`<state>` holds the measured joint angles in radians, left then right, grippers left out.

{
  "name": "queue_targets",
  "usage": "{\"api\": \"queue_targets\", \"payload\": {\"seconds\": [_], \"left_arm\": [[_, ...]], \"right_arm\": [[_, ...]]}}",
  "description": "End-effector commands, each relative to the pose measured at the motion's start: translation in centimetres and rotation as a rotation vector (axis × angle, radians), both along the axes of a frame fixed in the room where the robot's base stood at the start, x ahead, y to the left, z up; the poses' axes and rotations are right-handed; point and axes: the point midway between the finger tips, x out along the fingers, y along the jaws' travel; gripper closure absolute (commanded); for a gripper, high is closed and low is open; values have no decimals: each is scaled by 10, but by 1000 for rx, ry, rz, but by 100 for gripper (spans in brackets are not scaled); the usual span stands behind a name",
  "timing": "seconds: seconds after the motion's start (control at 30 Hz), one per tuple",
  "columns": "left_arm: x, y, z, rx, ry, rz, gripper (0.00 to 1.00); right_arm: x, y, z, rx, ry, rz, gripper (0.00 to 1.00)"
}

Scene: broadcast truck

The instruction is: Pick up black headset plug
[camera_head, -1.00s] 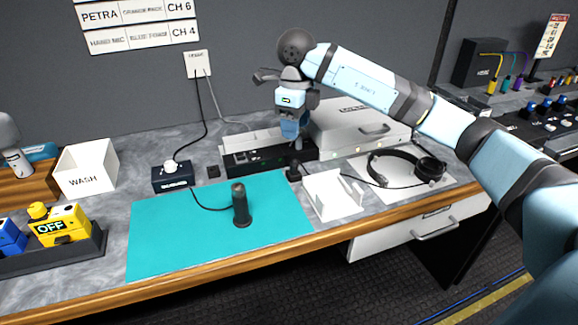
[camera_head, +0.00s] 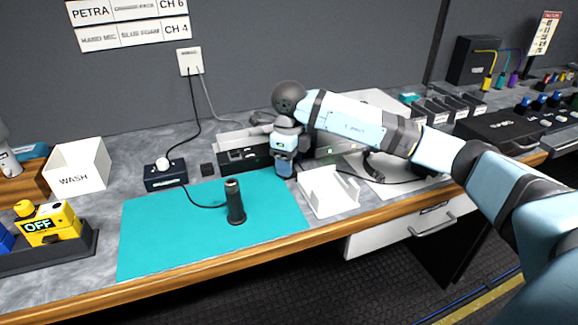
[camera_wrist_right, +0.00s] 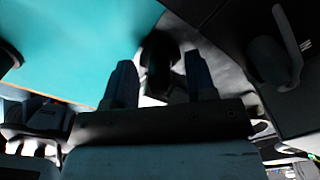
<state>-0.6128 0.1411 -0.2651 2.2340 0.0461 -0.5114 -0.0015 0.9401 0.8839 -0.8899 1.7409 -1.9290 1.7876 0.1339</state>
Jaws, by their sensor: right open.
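My right gripper (camera_head: 285,170) reaches down at the far right corner of the teal mat. In the head view it hides the black headset plug. In the right wrist view the black plug (camera_wrist_right: 158,65) shows dark between the two spread fingers of my right gripper (camera_wrist_right: 157,80); I cannot tell whether they touch it. The black headset (camera_head: 373,164) lies on a white sheet right of the gripper, partly hidden by my arm. My left gripper is out of view.
A black handheld cylinder (camera_head: 235,203) stands on the teal mat (camera_head: 170,238). A white holder (camera_head: 328,192) is close right of the gripper. A black and grey unit (camera_head: 240,160) is behind it. A WASH box (camera_head: 78,165) stands left. The mat's front is clear.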

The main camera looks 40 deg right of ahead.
Motion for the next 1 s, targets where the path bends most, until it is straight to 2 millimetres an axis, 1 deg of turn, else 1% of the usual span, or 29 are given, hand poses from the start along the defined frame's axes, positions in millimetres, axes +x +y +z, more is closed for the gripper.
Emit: {"api": "queue_targets", "payload": {"seconds": [0.1, 0.17, 0.2, 0.27, 0.3, 0.33, 0.63, 0.77, 0.87, 1.0], "left_arm": [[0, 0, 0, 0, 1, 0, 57], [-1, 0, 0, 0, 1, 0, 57], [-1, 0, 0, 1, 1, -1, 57], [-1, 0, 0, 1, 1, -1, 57], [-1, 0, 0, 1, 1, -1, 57], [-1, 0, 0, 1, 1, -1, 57], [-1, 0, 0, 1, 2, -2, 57], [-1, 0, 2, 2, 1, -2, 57], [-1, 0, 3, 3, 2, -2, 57], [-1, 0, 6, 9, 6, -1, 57]], "right_arm": [[0, 0, 1, 0, 0, 0, 49], [0, 0, 1, 0, 0, 0, 62], [0, 0, 1, 0, 0, 0, 72], [0, 0, 1, 0, 0, 0, 86], [0, 0, 1, 0, 0, 0, 95], [0, 0, 1, 0, 0, 0, 100], [0, 0, 2, 0, 0, 1, 100], [0, 0, 9, 0, -1, 1, 100], [1, 0, 20, -1, -3, 1, 100], [1, 0, 48, 0, -4, 1, 100]]}}
